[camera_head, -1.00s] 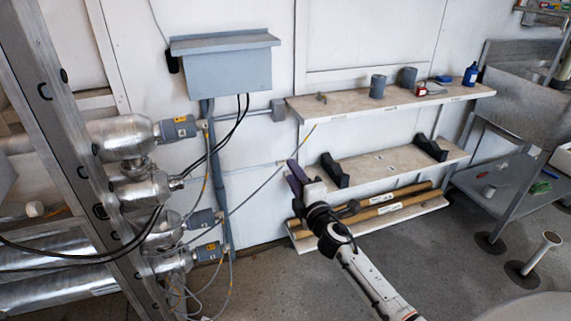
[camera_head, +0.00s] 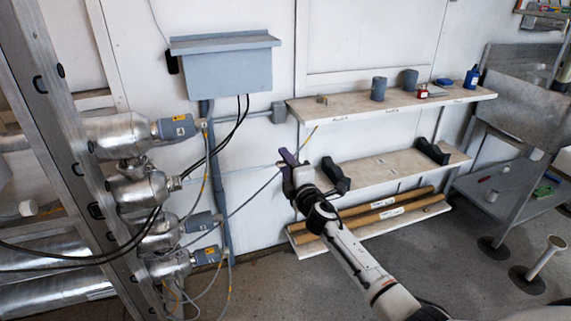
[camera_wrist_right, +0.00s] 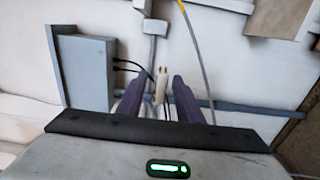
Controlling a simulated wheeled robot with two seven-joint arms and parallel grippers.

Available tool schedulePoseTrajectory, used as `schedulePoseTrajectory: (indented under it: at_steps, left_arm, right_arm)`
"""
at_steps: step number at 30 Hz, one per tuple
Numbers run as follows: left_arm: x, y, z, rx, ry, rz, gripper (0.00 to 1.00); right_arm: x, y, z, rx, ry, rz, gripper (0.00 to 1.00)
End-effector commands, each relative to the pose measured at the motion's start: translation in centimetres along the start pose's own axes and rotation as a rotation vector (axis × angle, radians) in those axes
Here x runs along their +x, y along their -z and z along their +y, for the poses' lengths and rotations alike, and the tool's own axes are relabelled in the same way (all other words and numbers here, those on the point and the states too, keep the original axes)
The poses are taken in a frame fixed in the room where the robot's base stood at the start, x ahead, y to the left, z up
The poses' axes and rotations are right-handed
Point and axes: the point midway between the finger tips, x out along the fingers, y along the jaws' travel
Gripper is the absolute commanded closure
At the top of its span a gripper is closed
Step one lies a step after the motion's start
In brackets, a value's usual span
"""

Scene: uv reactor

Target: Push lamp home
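Several silver reactor tubes (camera_head: 124,136) stand at the left in the head view. Grey end caps with yellow labels sit on their right ends, such as the top cap (camera_head: 178,128) and a lower cap (camera_head: 202,222). My right gripper (camera_head: 287,157), with dark purple fingers, is right of the caps and apart from them, in front of the shelves. In the right wrist view its fingers (camera_wrist_right: 160,92) are spread. A narrow pale two-pronged piece (camera_wrist_right: 160,86) shows in the gap; I cannot tell whether it is between or beyond the fingertips. My left gripper is not in view.
A grey wall box (camera_head: 222,68) with black cables hangs above. A thin cable (camera_head: 250,196) runs from the caps towards my right gripper. Wall shelves (camera_head: 375,103) carry grey cups, small bottles and black holders. A slanted metal frame (camera_head: 62,120) stands at the far left.

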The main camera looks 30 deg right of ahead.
Motion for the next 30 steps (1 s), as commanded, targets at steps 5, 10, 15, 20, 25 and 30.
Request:
schedulePoseTrajectory:
  at_steps: [5, 10, 15, 20, 25, 30]
  left_arm:
    - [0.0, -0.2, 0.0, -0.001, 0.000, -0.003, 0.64]
    - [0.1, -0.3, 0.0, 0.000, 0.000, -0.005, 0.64]
    - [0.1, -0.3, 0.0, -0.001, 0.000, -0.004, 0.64]
    - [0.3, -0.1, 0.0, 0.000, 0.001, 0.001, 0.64]
    - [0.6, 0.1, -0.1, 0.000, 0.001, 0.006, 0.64]
    - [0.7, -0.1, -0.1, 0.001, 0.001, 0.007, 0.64]
  right_arm:
    - [0.0, 0.0, 0.0, 0.000, 0.000, 0.000, 0.89]
    - [0.0, 0.0, 0.0, 0.000, 0.000, 0.000, 1.00]
    - [0.0, 0.2, 0.1, 0.004, -0.001, 0.001, 1.00]
    - [0.0, 1.2, 0.1, 0.005, -0.001, 0.001, 1.00]
    - [0.1, 2.6, 0.1, 0.005, -0.001, 0.001, 1.00]
    - [0.2, 4.0, 0.3, 0.006, -0.001, 0.001, 1.00]
